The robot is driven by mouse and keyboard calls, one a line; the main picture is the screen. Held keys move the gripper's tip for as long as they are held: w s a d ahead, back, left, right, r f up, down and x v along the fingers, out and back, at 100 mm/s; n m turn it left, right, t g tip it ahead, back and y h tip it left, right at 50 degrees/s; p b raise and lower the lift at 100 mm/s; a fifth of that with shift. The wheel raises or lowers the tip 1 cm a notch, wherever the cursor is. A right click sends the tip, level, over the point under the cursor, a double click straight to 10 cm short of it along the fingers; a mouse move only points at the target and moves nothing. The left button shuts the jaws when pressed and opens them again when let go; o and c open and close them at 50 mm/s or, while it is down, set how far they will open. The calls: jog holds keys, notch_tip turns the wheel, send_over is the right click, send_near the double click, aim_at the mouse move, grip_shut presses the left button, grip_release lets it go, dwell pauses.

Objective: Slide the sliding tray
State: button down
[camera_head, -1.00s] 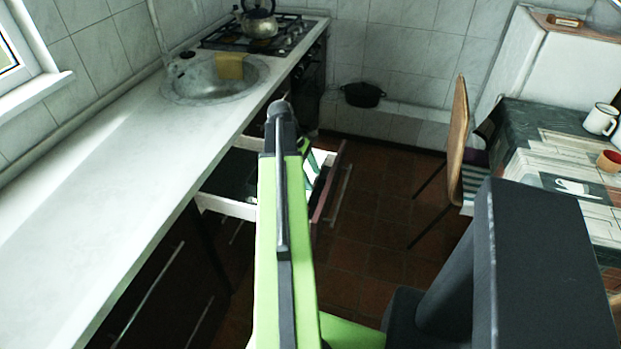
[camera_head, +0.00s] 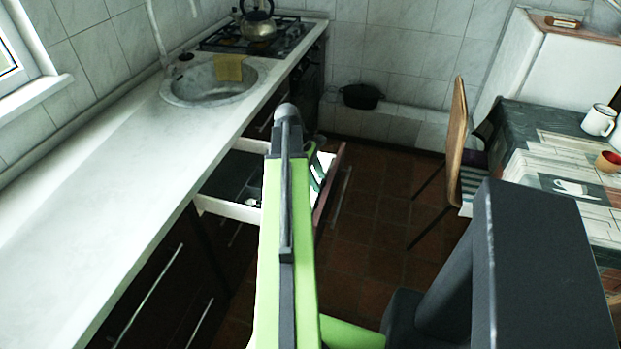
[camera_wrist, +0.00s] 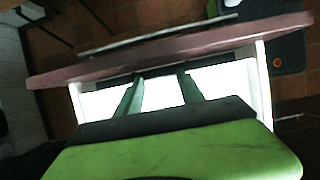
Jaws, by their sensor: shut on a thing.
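The sliding tray is a white-walled drawer (camera_head: 228,208) with a dark reddish-brown front, standing out from under the counter in the head view. My arm covers its middle there. In the wrist view its front panel (camera_wrist: 215,38) runs across the picture, with white side walls and a bright white floor below it. My gripper (camera_wrist: 160,80) has its two greenish fingers over the tray, reaching to the inner side of the front panel. It is shut on the tray, though the exact contact at the fingertips is hard to see.
The white counter (camera_head: 95,200) with a sink (camera_head: 205,90) runs along the left. A kettle (camera_head: 257,25) stands on the stove behind. A chair (camera_head: 456,140) and a table with mugs (camera_head: 598,120) stand at right. Tiled floor (camera_head: 370,215) lies open between.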

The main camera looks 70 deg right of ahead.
jog(key=c, duration=0.7)
grip_release()
jog(key=p+v, duration=1.6)
jog(key=v, duration=0.1)
jog(key=shift+w+r, duration=0.1)
jog(key=shift+r, duration=0.05)
